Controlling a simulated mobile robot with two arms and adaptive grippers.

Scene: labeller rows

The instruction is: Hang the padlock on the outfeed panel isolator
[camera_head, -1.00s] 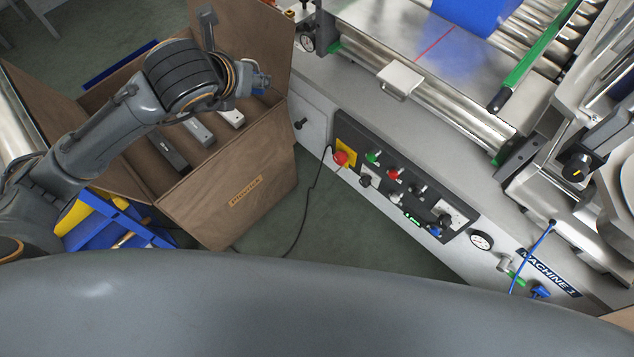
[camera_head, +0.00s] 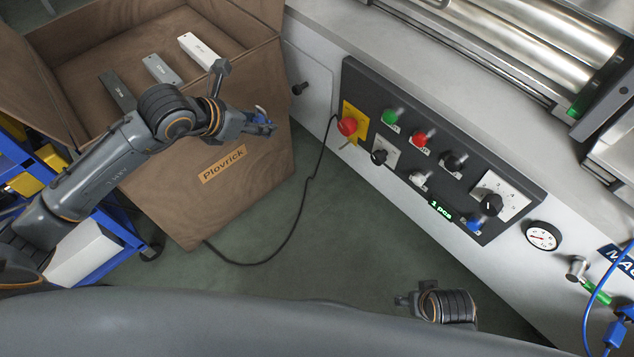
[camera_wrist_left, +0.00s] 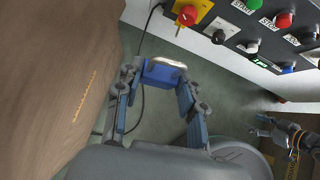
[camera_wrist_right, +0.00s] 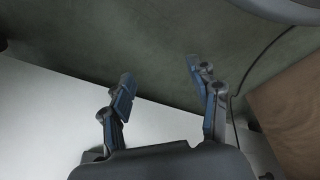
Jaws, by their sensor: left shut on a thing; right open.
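My left gripper (camera_head: 262,125) is shut on a blue padlock (camera_wrist_left: 158,75), held in the air in front of the carton; its pale metal shackle points away from my wrist. In the left wrist view, the red knob on a yellow plate (camera_wrist_left: 189,15), which looks like the isolator, lies beyond the padlock, apart from it. In the head view this red knob (camera_head: 347,126) sits at the left end of the dark control panel (camera_head: 400,125), right of my left gripper. My right gripper (camera_head: 402,300) is low over the floor; its fingers (camera_wrist_right: 155,85) are apart and empty.
A large brown carton (camera_head: 235,180) with several long boxes inside stands left of the machine. A black cable (camera_head: 300,220) hangs from the panel to the floor. A blue cart (camera_head: 110,235) is at the left. A gauge (camera_head: 543,236) sits right of the panel.

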